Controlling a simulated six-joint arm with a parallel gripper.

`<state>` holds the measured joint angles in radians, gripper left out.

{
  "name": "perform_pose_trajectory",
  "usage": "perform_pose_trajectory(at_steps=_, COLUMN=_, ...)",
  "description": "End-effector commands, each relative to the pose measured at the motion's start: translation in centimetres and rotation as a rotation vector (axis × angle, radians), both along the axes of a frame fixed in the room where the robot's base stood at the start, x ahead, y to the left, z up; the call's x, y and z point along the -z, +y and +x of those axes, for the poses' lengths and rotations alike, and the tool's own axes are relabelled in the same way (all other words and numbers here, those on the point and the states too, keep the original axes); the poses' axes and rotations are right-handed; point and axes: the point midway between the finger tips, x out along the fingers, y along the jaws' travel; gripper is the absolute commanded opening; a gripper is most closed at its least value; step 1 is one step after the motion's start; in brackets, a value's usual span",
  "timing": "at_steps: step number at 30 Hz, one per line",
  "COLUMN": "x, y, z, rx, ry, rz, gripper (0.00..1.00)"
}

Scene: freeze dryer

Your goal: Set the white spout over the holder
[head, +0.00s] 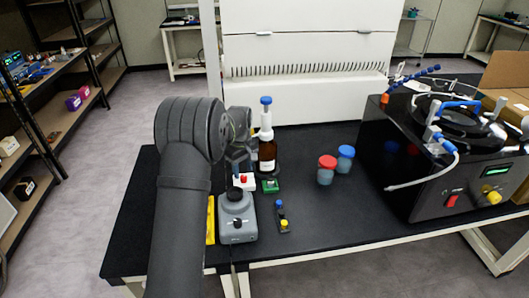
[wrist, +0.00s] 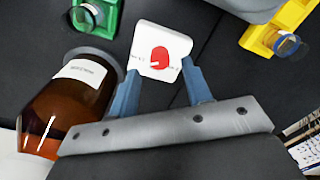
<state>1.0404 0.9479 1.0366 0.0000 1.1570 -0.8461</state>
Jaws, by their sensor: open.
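A white curved tube, perhaps the spout (head: 420,178), comes off the front of the black machine (head: 430,200) at the right, its free end low over the table. I cannot tell which thing is the holder. A small dark stand (head: 283,222) with blue and yellow parts lies mid-table. My gripper (wrist: 160,82) is open and empty, its blue-grey fingers either side of the near edge of a white block with a red spot (wrist: 160,52). I cannot tell whether they touch it. In the head view my gripper (head: 238,158) is partly hidden by my arm.
A brown bottle (head: 267,153) with a blue-topped white dispenser stands close by my gripper; it fills the left of the wrist view (wrist: 65,105). A green block (head: 270,186), grey device (head: 237,218) and yellow piece (head: 210,222) are near. Red-capped (head: 326,172) and blue-capped (head: 344,160) jars stand right.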

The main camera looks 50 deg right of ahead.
Motion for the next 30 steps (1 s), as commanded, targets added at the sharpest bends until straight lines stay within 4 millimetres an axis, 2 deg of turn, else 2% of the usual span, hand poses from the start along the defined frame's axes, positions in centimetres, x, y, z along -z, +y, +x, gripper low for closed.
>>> perform_pose_trajectory(at_steps=6, x=0.0, y=0.0, z=0.0, rx=0.0, ry=0.0, rz=0.0, gripper=0.45)
perform_pose_trajectory(at_steps=8, x=0.0, y=0.0, z=0.0, rx=0.001, ry=0.0, rz=0.0, gripper=0.38)
perform_pose_trajectory(at_steps=9, x=0.0, y=-0.1, z=-0.1, rx=0.005, ry=0.0, rz=-0.004, gripper=0.38)
perform_pose_trajectory(at_steps=13, x=-0.1, y=-0.9, z=-1.1, rx=0.062, ry=-0.011, rz=-0.055, gripper=0.38)
perform_pose_trajectory(at_steps=17, x=-0.3, y=-2.7, z=-3.2, rx=0.183, ry=-0.043, rz=-0.176, gripper=0.38)
perform_pose_trajectory(at_steps=24, x=-0.2, y=-7.3, z=-6.6, rx=0.326, ry=-0.157, rz=-0.445, gripper=0.38)
perform_pose_trajectory(at_steps=30, x=-1.0, y=-9.7, z=-8.5, rx=0.385, ry=-0.301, rz=-0.626, gripper=0.38)
